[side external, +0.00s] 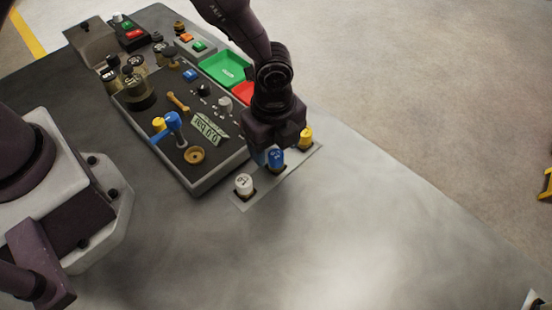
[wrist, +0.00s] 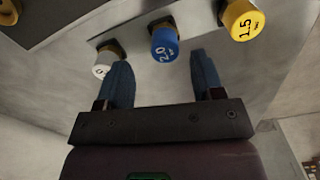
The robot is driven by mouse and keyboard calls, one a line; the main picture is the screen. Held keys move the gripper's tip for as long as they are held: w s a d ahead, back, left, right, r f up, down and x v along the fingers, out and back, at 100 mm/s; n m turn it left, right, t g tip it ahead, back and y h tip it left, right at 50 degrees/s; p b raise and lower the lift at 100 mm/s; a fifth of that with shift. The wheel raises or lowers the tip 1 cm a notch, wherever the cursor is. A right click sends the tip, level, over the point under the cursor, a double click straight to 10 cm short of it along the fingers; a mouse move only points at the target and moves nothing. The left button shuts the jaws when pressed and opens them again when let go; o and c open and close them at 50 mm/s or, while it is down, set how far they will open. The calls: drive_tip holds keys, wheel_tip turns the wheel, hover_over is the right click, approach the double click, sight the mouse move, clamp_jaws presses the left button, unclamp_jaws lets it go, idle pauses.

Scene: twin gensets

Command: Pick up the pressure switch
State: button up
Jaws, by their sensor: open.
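Three capped cylinders marked with numbers stand in a row on a pale strip, and I take them as the pressure switches; which one is meant I cannot tell. The white one (side external: 243,184) is at the near end, the blue one (side external: 276,157) in the middle, the yellow one (side external: 305,137) at the far end. In the wrist view, the blue one (wrist: 164,45) reads 2.0, the yellow one (wrist: 241,20) reads 1.5, and the white one (wrist: 103,64) is partly behind a finger. My gripper (wrist: 161,72) is open and empty, with the blue cylinder just beyond and between its blue fingertips.
Green (side external: 224,68) and red trays sit behind my gripper. The near bench top (side external: 330,240) is clear.

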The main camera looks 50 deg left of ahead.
sight(276, 155)
drive_tip(key=f, duration=0.4)
drive_tip(key=shift+w+f, duration=0.3)
drive_tip(key=shift+f, duration=0.05)
drive_tip(key=c, duration=1)
drive_tip(key=shift+c, duration=0.2)
drive_tip(key=shift+r, duration=0.2)
